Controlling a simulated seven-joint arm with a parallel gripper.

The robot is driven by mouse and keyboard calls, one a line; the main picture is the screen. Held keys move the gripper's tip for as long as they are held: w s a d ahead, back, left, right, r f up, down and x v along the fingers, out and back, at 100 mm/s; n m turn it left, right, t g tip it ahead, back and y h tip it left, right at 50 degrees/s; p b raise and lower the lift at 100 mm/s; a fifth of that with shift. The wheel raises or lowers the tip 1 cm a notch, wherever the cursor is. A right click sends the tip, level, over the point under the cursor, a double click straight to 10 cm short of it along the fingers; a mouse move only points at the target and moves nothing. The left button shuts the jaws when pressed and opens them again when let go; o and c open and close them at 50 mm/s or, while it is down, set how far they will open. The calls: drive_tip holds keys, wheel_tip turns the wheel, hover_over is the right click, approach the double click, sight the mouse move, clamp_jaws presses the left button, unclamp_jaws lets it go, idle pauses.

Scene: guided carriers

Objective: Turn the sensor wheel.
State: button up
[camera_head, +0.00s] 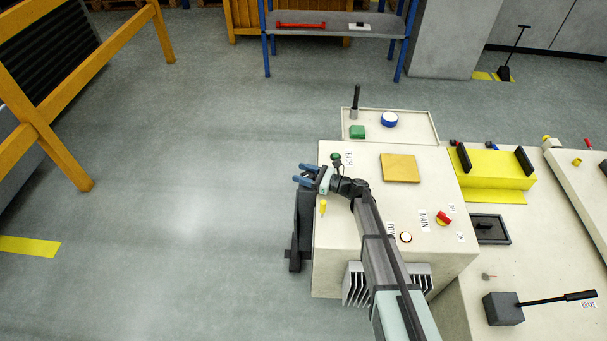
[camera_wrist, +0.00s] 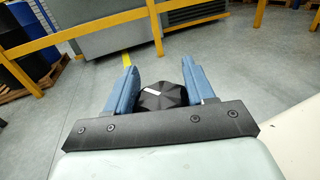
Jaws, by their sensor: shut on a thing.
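The sensor wheel (camera_wrist: 163,97) appears in the wrist view as a black faceted knob with a short white mark on its face. My gripper (camera_wrist: 158,72) has its two blue fingers on either side of it and is shut on it. In the head view my gripper (camera_head: 304,175) is at the left edge of the cream cabinet (camera_head: 345,262), near its far left corner. A dark upright bracket (camera_head: 304,222) stands against the cabinet's left side, below my gripper.
A green-topped knob (camera_head: 336,157) and a yellow peg (camera_head: 323,207) are close to my gripper on the cabinet top. A tan plate (camera_head: 400,168) and a red switch (camera_head: 444,218) lie further right. Orange railing (camera_head: 60,150) stands far left; the floor between is clear.

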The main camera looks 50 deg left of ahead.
drive_tip(key=o, duration=1)
drive_tip(key=shift+c, duration=0.2)
drive_tip(key=v, duration=1.4)
drive_tip(key=shift+a, duration=0.1)
